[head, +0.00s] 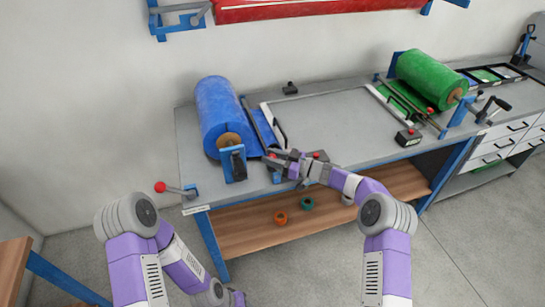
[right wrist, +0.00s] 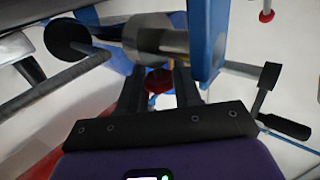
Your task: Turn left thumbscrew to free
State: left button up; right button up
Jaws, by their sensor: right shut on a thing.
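The left thumbscrew has a red knob, seen between the fingers of my right gripper in the right wrist view (right wrist: 158,80). My right gripper (head: 277,157) reaches in from the right to the front of the bench, just right of the blue roll (head: 213,108). It is shut on the red knob, and the dark fingers hide its sides. In the head view the fingers mostly cover the knob. My left arm is low at the bottom left, and its gripper fingers do not show.
The bench (head: 345,118) also bears a green roll (head: 428,78) at the right. A red-ball lever (head: 161,187) sticks out at the front left corner. A blue roll bracket (head: 234,165) stands close to the gripper. Orange (head: 280,217) and green (head: 307,203) rings lie on the lower shelf.

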jog(key=shift+r, duration=0.45)
jog(key=o, duration=1)
jog(key=shift+o, duration=0.2)
jog(key=shift+d+f, duration=0.1)
jog(key=shift+f, duration=0.1)
jog(key=p+v, duration=0.1)
jog(key=v, duration=0.5)
jog(key=shift+r, duration=0.15)
jog(key=shift+s+d+p, duration=0.3)
jog(key=shift+d, duration=0.35)
